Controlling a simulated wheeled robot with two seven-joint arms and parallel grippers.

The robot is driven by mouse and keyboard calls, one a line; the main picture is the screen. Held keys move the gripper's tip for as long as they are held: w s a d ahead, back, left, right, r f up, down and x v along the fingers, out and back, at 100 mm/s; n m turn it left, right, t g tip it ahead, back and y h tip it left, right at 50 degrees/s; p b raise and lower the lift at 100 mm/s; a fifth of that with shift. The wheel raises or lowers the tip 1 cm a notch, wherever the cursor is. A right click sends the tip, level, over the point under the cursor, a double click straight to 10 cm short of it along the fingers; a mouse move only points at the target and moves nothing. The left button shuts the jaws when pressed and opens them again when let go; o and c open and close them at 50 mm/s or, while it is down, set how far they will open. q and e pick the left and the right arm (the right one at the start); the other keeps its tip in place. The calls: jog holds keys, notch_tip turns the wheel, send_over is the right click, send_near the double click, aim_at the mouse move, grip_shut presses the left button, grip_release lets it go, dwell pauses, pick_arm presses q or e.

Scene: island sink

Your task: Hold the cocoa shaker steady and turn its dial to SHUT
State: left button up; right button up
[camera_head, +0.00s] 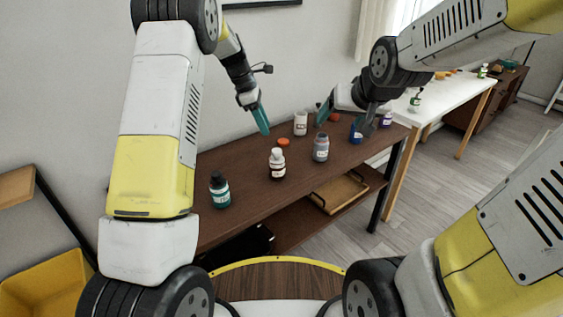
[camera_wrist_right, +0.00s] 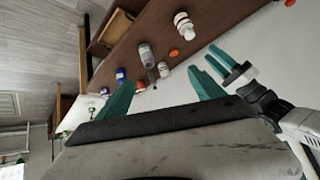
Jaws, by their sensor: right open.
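Several small jars and bottles stand on the dark brown table; I cannot read which is the cocoa shaker. A grey, labelled jar (camera_head: 321,148) stands near the middle, and also shows in the right wrist view (camera_wrist_right: 146,54). A white jar (camera_head: 300,124) stands behind. My left gripper (camera_head: 260,119) hangs above the table's back; its two teal fingers look apart and empty in the right wrist view (camera_wrist_right: 219,62). My right gripper (camera_head: 346,114) is open and empty above the jars, its fingers spread in its wrist view (camera_wrist_right: 162,92).
A dark green bottle (camera_head: 219,190) stands at the table's left. A blue jar (camera_head: 356,132) and a purple-labelled jar (camera_head: 387,119) stand at the right. An orange disc (camera_head: 283,142) lies near the middle. A wooden tray (camera_head: 340,193) sits on the lower shelf. A white table (camera_head: 449,97) stands beyond.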

jog(key=w+a+f+t, duration=0.1)
jog(key=w+f, duration=0.4)
jog(key=w, duration=0.4)
jog(key=n+t+y, duration=0.2)
jog(key=n+y, duration=0.1)
jog(key=y, duration=0.1)
send_over(281, 169)
jog(key=s+d, duration=0.1)
jog(key=d, duration=0.4)
notch_tip(281, 169, down, 14)
jog(key=a+f+n, duration=0.1)
jog(key=f, duration=0.2)
jog(key=a+f, duration=0.2)
jog(key=f, duration=0.1)
jog(key=a+f+n, duration=0.1)
jog(key=f, duration=0.2)
jog(key=shift+a+f+n+y, duration=0.15)
jog(key=shift+a+n+y, duration=0.1)
jog(key=shift+n+y, duration=0.05)
jog(key=x, duration=0.7)
jog(key=shift+w+a, duration=0.15)
jog(key=shift+w, duration=0.15)
jog(key=c, duration=1.6)
jog(key=shift+o, duration=0.2)
